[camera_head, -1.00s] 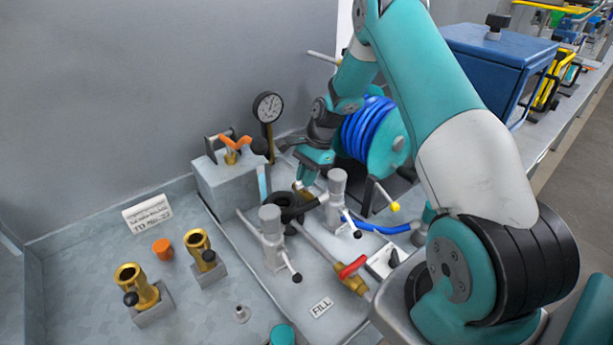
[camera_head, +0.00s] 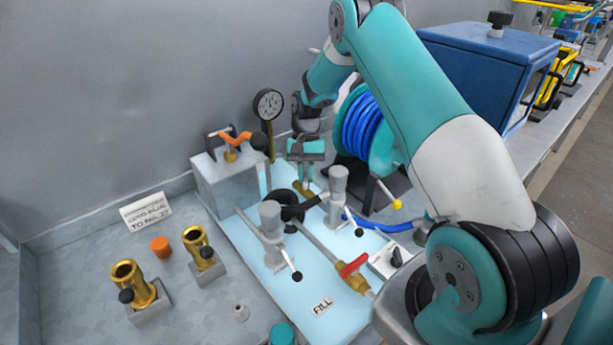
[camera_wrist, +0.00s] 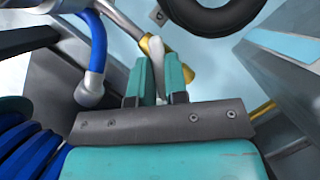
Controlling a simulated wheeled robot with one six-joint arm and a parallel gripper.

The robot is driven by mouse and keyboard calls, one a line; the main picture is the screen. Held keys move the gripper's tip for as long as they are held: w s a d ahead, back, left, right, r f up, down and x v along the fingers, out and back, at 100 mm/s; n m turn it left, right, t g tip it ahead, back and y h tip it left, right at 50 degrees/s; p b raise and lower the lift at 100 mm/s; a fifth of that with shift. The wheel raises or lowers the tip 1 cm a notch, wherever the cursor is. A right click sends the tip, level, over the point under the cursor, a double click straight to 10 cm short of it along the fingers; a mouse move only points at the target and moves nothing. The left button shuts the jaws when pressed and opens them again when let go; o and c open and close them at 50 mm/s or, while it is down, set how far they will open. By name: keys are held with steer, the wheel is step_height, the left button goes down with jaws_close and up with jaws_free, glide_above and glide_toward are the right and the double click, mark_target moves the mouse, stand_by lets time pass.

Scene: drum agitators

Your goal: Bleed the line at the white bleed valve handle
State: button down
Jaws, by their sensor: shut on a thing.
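The white bleed valve handle (camera_wrist: 157,52) stands up between the two teal fingers of my gripper (camera_wrist: 158,80) in the wrist view. My gripper is shut on it. The handle joins a brass fitting (camera_wrist: 179,67) just beyond the fingertips. In the head view my gripper (camera_head: 306,168) points down behind the two grey posts, at the back of the plate. The brass fitting shows just under the fingers in the head view (camera_head: 304,195). The lower part of the handle is partly hidden by the fingers.
A pressure gauge (camera_head: 268,104) and a grey block with an orange handle (camera_head: 234,134) stand left of my gripper. A blue hose reel (camera_head: 366,132) is close on the right. Two grey posts (camera_head: 338,190) (camera_head: 270,235) and a red-handled valve (camera_head: 352,266) are nearer.

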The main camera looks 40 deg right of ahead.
steer(key=n+h+b, duration=0.1)
steer(key=n, duration=0.2)
steer(key=shift+w+n+g, duration=0.1)
steer(key=shift+n+g, duration=0.2)
steer(key=shift+a+r+n+h, duration=0.1)
steer(key=shift+n+h, duration=0.8)
steer(key=shift+n, duration=1.1)
steer(key=c, duration=1.1)
jaws_free()
steer(key=shift+c, duration=0.2)
steer(key=p+v, duration=0.5)
steer(key=v, duration=1.2)
steer(key=shift+w+a, duration=0.15)
steer(key=shift+w, duration=0.1)
steer(key=shift+r, duration=0.1)
